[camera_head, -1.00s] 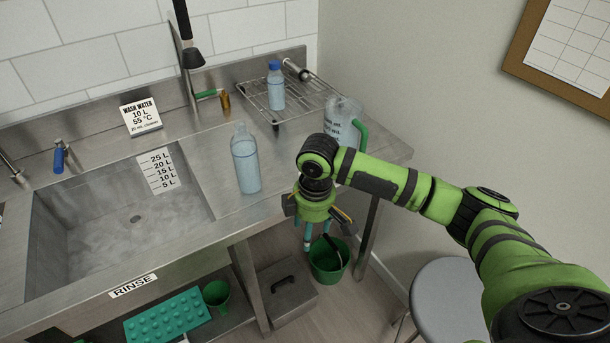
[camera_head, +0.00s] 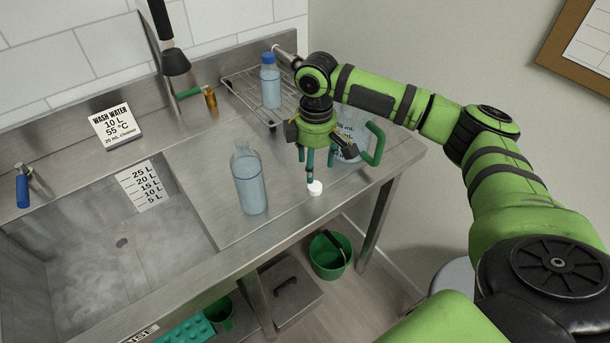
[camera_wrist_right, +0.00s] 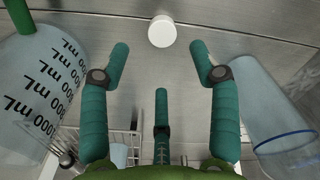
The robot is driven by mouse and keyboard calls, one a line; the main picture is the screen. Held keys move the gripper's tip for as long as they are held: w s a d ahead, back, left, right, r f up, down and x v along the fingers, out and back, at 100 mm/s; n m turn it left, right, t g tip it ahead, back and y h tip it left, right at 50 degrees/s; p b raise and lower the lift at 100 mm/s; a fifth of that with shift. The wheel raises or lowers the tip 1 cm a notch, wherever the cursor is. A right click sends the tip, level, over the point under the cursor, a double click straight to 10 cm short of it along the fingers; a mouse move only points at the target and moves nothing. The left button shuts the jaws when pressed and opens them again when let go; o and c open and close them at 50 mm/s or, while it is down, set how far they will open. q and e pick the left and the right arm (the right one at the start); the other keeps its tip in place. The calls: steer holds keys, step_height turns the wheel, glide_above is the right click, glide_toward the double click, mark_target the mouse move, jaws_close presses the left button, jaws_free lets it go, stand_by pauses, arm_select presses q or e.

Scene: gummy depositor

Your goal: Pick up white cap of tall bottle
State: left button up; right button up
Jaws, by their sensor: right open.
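The white cap (camera_head: 315,188) lies on the steel counter near its front edge. In the right wrist view the cap (camera_wrist_right: 162,31) is at the top middle, just beyond the fingertips. My right gripper (camera_head: 317,163) is above the counter, over and slightly behind the cap. Its teal fingers (camera_wrist_right: 160,60) are spread with nothing between them. The tall clear bottle (camera_head: 249,180) stands uncapped to the left of the gripper. It also shows at the right of the wrist view (camera_wrist_right: 272,125). My left gripper is not in view.
A measuring jug (camera_head: 374,144) with a green handle stands close right of the gripper, partly hidden by it. A blue-capped bottle (camera_head: 270,83) stands on the wire rack (camera_head: 240,88) behind. The sink (camera_head: 75,250) is left. A green bucket (camera_head: 330,255) stands below.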

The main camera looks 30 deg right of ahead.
mark_target(315, 186)
steer(key=shift+s+f, duration=0.15)
steer(key=shift+f, duration=0.3)
steer(key=shift+s+f+p, duration=0.2)
steer(key=shift+f+p, duration=0.1)
step_height(315, 186, down, 4)
steer(key=shift+a+f+p, duration=0.15)
steer(key=shift+f+p, duration=0.1)
steer(key=shift+p, duration=0.5)
steer(key=shift+f, duration=0.2)
steer(key=shift+s, duration=0.1)
steer(key=c, duration=0.8)
